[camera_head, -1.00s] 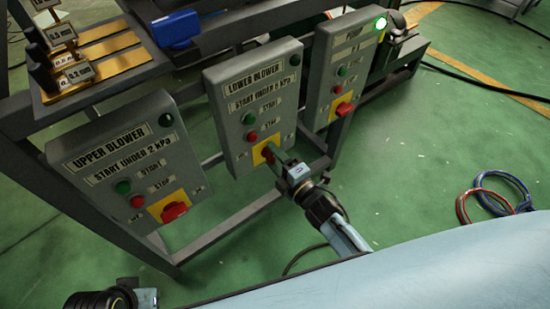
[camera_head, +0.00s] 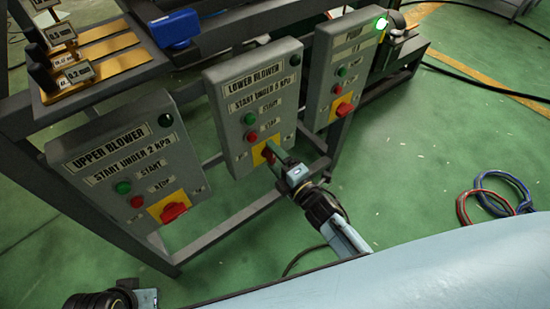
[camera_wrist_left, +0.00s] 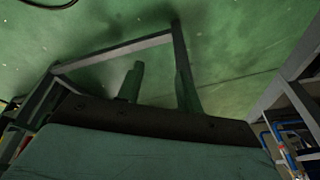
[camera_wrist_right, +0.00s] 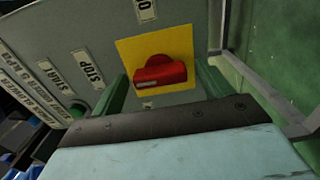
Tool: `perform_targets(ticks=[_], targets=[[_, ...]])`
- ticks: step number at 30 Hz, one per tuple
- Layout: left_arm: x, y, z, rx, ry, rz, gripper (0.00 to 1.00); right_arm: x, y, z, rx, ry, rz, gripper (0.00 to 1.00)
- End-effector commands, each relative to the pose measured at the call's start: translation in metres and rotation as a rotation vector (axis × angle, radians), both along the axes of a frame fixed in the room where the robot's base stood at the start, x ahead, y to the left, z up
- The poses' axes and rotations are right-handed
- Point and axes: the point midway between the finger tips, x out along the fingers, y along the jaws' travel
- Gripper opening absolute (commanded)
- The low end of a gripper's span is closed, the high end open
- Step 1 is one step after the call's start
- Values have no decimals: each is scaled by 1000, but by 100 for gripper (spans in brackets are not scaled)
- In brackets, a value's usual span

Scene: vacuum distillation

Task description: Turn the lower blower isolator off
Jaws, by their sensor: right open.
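The lower blower box (camera_head: 232,112) is a grey panel with a green start button, a red stop button and a yellow plate at its lower edge. Its red isolator knob (camera_wrist_right: 165,72) sits on the yellow plate (camera_wrist_right: 128,50) in the right wrist view. My right gripper (camera_wrist_right: 163,88) is open, its green fingers apart on either side of the knob; contact cannot be made out. In the head view the right gripper (camera_head: 278,160) partly hides the knob. My left gripper (camera_wrist_left: 160,85) is open and empty above the green floor.
The upper blower box (camera_head: 120,160), with its own red isolator (camera_head: 174,211), stands at the left. Another grey box (camera_head: 345,60) with a lit green lamp is at the right. The metal frame (camera_head: 225,220) runs below. Red and blue hoses (camera_head: 490,200) lie on the floor.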

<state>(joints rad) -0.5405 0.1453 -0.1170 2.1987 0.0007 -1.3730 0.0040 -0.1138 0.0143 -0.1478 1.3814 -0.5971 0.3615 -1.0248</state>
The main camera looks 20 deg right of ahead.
Motion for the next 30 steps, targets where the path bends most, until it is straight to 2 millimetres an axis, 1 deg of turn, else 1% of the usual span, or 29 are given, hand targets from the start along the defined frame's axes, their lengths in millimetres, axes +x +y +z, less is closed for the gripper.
perform_targets(ticks=[5, 8, 11, 18, 21, 24, 27, 30], targets=[[1, 1, 1, 3, -2, -1, 36, -1, -1, 0, 2, 1, 0, 78], [2, 1, 2, 2, -8, -2, 36, -9, -3, 0, 1, 3, -1, 78], [3, 9, -14, 18, 8, -3, 36, -24, -9, 1, 2, 4, -1, 78], [-1, 20, -43, 34, 28, -2, 36, -76, -27, 1, 0, 5, -1, 78], [-2, 24, -52, 40, 32, -2, 36, -94, -34, 1, 1, 4, -1, 78], [-4, 27, -60, 44, 36, -1, 36, -110, -40, 0, 1, 3, -1, 78], [-5, 29, -64, 47, 39, -1, 36, -119, -43, 0, 1, 1, 0, 78], [-6, 30, -67, 48, 39, -1, 36, -124, -45, 1, 0, 0, 0, 78]])
